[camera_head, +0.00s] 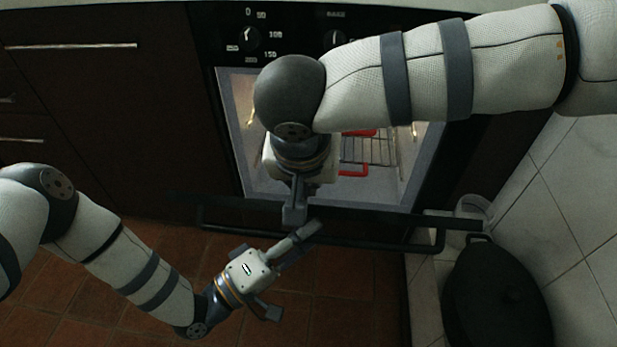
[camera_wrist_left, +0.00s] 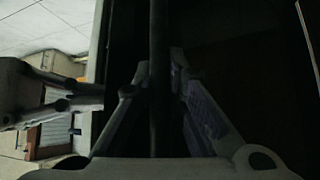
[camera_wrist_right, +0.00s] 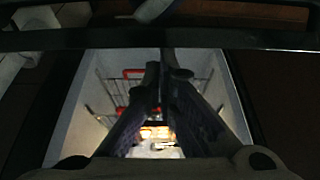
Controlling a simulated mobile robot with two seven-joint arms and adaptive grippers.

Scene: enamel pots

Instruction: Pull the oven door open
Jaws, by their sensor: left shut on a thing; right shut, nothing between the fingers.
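The oven (camera_head: 232,120) has its lit cavity exposed, and its dark door (camera_head: 390,218) stands tilted outward, seen almost edge-on. The door's black bar handle (camera_head: 385,243) runs along its front. My left gripper (camera_head: 308,234) is shut on this handle; in the left wrist view the bar (camera_wrist_left: 159,50) passes between the fingers (camera_wrist_left: 163,75). My right gripper (camera_head: 293,212) is shut and empty by the door's top edge. In the right wrist view its fingers (camera_wrist_right: 160,75) are together in front of the cavity. My right arm hides part of the opening.
A wire rack (camera_head: 370,150) with red parts is inside the oven. Knobs (camera_head: 248,38) sit on the panel above. Dark cabinets (camera_head: 100,110) stand at the left. A dark lidded pot (camera_head: 495,295) is at the lower right. Tiled floor (camera_head: 340,290) lies below the door.

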